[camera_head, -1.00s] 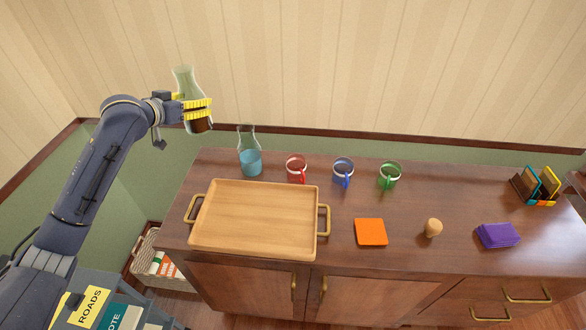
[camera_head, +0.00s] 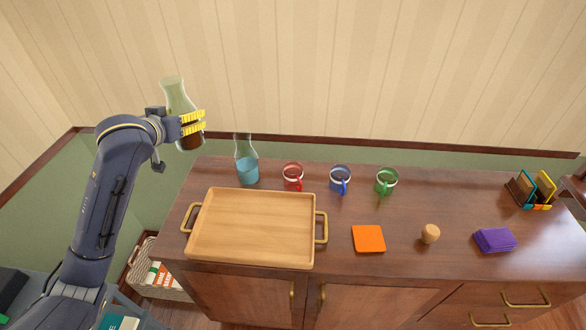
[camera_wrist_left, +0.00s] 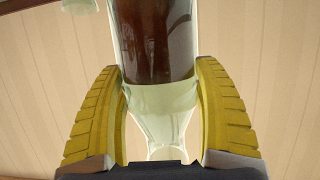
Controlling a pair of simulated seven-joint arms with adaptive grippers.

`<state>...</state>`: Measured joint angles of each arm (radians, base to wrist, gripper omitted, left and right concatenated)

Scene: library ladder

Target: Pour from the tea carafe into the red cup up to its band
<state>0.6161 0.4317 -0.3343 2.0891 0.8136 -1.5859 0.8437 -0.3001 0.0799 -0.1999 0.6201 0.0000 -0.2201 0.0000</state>
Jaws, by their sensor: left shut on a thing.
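My left gripper (camera_head: 194,123) is shut on the tea carafe (camera_head: 176,95), a clear glass vessel with dark brown tea in its lower part. It holds the carafe in the air, slightly tilted, above the cabinet's back left corner. In the left wrist view the yellow fingers (camera_wrist_left: 162,110) press on both sides of the carafe (camera_wrist_left: 155,40), with the tea showing between them. The red cup (camera_head: 293,176), with a pale band, stands upright on the cabinet top, to the right of and below the gripper. Its inside is too small to read. My right gripper is out of view.
A carafe of blue liquid (camera_head: 247,170) stands between my gripper and the red cup. A blue cup (camera_head: 340,179) and green cup (camera_head: 386,180) stand to the right. A wooden tray (camera_head: 252,255) lies in front, with an orange square (camera_head: 368,238) beside it.

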